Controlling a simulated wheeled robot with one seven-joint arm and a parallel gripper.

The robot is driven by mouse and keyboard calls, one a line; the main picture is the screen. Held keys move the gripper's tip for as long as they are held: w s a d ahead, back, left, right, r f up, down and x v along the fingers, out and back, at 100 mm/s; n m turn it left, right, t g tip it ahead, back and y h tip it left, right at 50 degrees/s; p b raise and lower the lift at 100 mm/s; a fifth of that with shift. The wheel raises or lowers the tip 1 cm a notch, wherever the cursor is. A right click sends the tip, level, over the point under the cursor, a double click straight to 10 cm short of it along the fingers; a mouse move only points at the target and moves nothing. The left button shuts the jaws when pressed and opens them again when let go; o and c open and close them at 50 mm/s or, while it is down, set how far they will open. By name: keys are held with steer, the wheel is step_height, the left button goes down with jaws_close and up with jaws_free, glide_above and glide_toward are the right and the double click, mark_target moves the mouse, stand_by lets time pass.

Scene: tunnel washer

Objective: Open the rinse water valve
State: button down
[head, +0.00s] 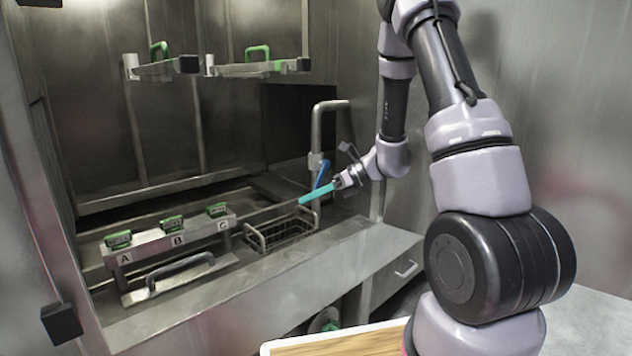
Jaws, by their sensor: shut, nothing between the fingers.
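A bent metal pipe (317,128) rises at the right of the washer's basin. A blue lever (321,174) sits on it, tilted from upright, and looks like the rinse water valve's handle. My gripper (304,200) has teal fingers that are shut and empty. It reaches in from the right, and its fingers point left and slightly down, just below the blue lever in the picture. The fingers overlap the lever's lower end; I cannot tell whether they touch it. The pipe's lower part is partly hidden behind the fingers.
A wire basket (280,234) stands below the fingers. Two green-handled bars (165,68) (258,69) hang above. A wood-topped board (340,345) is at the front, and a drawer (390,272) is under the ledge.

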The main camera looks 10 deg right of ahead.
steer(key=s+a+f+n+g+h, duration=0.3)
steer(key=s+a+n+g+h, duration=0.15)
steer(key=s+n+g, duration=0.5)
steer(key=n+t+h, duration=1.3)
steer(key=n+h, duration=0.6)
steer(key=n, duration=0.3)
glide_toward(316, 183)
steer(key=x, duration=0.7)
steer(key=shift+r, duration=0.1)
